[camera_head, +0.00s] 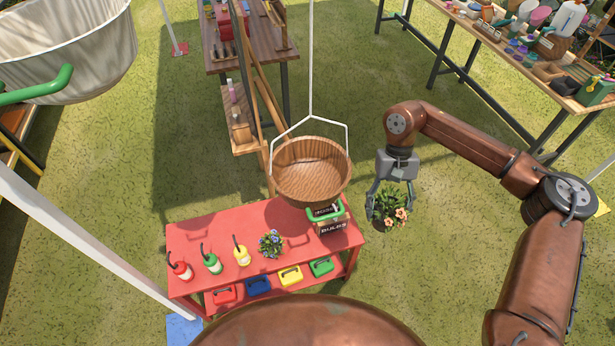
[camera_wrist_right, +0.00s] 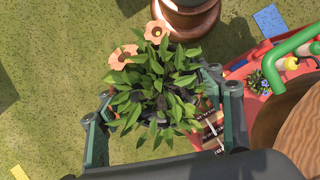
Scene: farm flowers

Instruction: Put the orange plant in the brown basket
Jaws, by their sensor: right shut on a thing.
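The orange plant (camera_head: 391,209) has pale orange blooms and green leaves. My right gripper (camera_head: 389,204) is shut on it and holds it in the air, to the right of the red table. In the right wrist view the plant (camera_wrist_right: 155,85) sits between the two fingers (camera_wrist_right: 165,120), and its leaves hide most of its pot. The brown basket (camera_head: 312,168) is a round wooden bowl hanging from a white hanger above the table's right end. The gripper is to the right of the basket and apart from it. The basket's rim also shows in the right wrist view (camera_wrist_right: 283,122). My left gripper is not in view.
The red table (camera_head: 205,228) carries several spray bottles, a blue-flowered plant (camera_head: 270,243) and a box marked bulbs (camera_head: 332,226). A large white hanging basket (camera_head: 70,50) is at upper left. A wooden table (camera_head: 272,45) stands behind. Open grass lies right of the basket.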

